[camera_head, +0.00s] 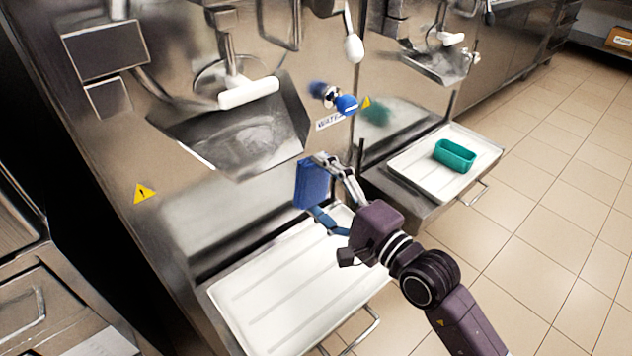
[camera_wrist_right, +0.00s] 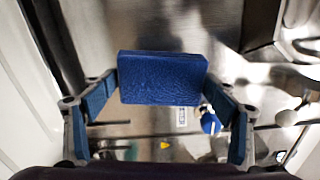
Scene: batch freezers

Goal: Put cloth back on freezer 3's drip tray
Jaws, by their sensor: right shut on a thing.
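My right gripper (camera_head: 322,188) is shut on a folded blue cloth (camera_head: 309,184), held up above the back part of a white ribbed drip tray (camera_head: 265,290). The cloth is apart from the tray. In the right wrist view the cloth (camera_wrist_right: 162,80) sits between the two blue-padded fingers of my right gripper (camera_wrist_right: 163,92). The tray sticks out below the near freezer's (camera_head: 190,225) chute and looks bare; my gripper and arm hide part of it. No freezer number is readable. My left gripper is not in view.
A second white drip tray (camera_head: 410,176), to the right, holds a teal tub (camera_head: 455,155). Just above the cloth, a blue-handled water tap (camera_head: 346,104) sticks out from the freezer front. A steel chute (camera_head: 240,135) with a white handle is to its left. Tiled floor (camera_head: 540,250) is clear at right.

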